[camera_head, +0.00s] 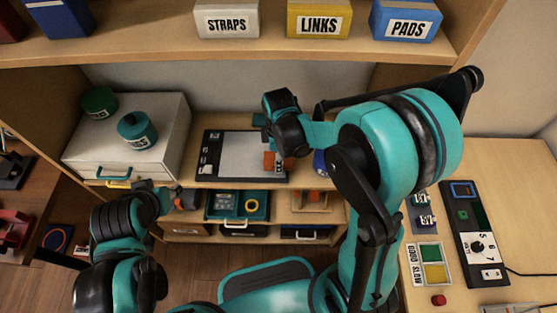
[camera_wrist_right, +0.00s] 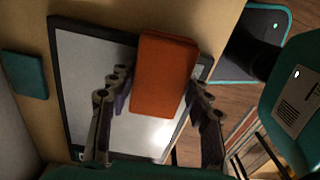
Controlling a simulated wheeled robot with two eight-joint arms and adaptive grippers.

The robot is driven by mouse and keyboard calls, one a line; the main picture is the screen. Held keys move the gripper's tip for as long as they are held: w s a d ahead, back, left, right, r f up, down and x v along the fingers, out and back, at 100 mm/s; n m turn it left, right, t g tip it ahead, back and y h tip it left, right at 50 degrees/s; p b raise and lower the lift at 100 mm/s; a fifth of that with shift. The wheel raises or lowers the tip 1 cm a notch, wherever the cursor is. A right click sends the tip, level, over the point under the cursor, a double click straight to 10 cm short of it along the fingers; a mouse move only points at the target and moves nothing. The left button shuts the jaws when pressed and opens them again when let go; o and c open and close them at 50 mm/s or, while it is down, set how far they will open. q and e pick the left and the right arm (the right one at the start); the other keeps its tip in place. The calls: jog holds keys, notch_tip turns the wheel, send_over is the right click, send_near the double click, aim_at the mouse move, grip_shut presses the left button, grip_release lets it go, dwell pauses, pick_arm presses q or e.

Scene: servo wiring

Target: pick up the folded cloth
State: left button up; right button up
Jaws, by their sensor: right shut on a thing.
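The orange folded cloth (camera_wrist_right: 165,75) is a thick rectangular pad between the two fingers of my right gripper (camera_wrist_right: 160,105) in the right wrist view. The gripper is shut on it, over a grey-white panel with a dark frame (camera_wrist_right: 85,85). In the head view the cloth (camera_head: 269,160) shows partly below my right gripper (camera_head: 280,158), over the framed panel (camera_head: 237,152). My right wrist hides part of it. My left gripper (camera_head: 187,199) is at the lower left, beside the teal tray; its fingers are too small to judge.
A flat teal square (camera_wrist_right: 25,74) lies beside the panel. A white drawer box (camera_head: 125,158) with green and teal round containers stands left. A teal tray (camera_head: 238,206) sits below the shelf edge. Labelled boxes (camera_head: 227,20) line the upper shelf. A device (camera_head: 473,235) lies on the right table.

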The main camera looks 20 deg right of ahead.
jog(key=shift+r, duration=0.1)
notch_tip(320, 180, up, 4)
jog(key=shift+r+p, duration=0.25)
jog(key=shift+p, duration=0.95)
jog(key=s+d+r+p, duration=0.3)
jog(key=s+d+r, duration=0.3)
jog(key=s, duration=0.4)
jog(key=shift+r+p, duration=0.15)
jog(key=shift+p, duration=0.25)
